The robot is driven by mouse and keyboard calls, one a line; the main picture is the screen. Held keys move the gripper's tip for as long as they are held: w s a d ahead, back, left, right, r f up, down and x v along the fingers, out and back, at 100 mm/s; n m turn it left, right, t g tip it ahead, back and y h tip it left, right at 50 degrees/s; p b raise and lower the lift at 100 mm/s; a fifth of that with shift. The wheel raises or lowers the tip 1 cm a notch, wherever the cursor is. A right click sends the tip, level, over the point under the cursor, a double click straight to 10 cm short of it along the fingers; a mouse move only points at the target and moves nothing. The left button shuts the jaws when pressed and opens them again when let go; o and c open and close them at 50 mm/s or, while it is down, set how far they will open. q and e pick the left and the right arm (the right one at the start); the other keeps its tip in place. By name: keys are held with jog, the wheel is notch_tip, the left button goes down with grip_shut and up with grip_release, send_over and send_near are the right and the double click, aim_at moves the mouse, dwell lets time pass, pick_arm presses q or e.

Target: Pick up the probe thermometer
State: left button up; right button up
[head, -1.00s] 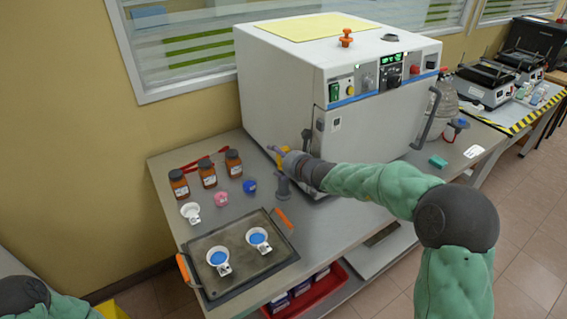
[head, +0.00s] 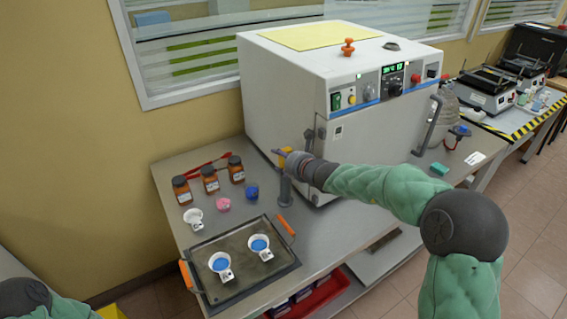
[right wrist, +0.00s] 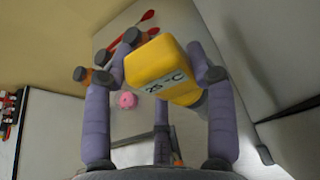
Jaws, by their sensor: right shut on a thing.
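In the head view the thermometer (head: 281,152) shows as a small yellow piece at the fingertips of my right gripper (head: 287,155), in front of the oven's left side. The right gripper is shut on it. Its probe cannot be made out. My left gripper is out of view; only part of my left arm shows at the lower left.
The white oven (head: 290,110) stands close behind and right of the right gripper. A grey post (head: 286,190) stands below it. Brown bottles (head: 210,179), a pink piece (head: 223,204), a blue piece (head: 252,191) and a tray (head: 240,283) with two cups are to the left and front.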

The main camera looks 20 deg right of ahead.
notch_tip(320, 180, up, 25)
jog(key=p, duration=1.6)
jog(key=shift+r+p, duration=0.15)
jog(key=shift+p, duration=0.2)
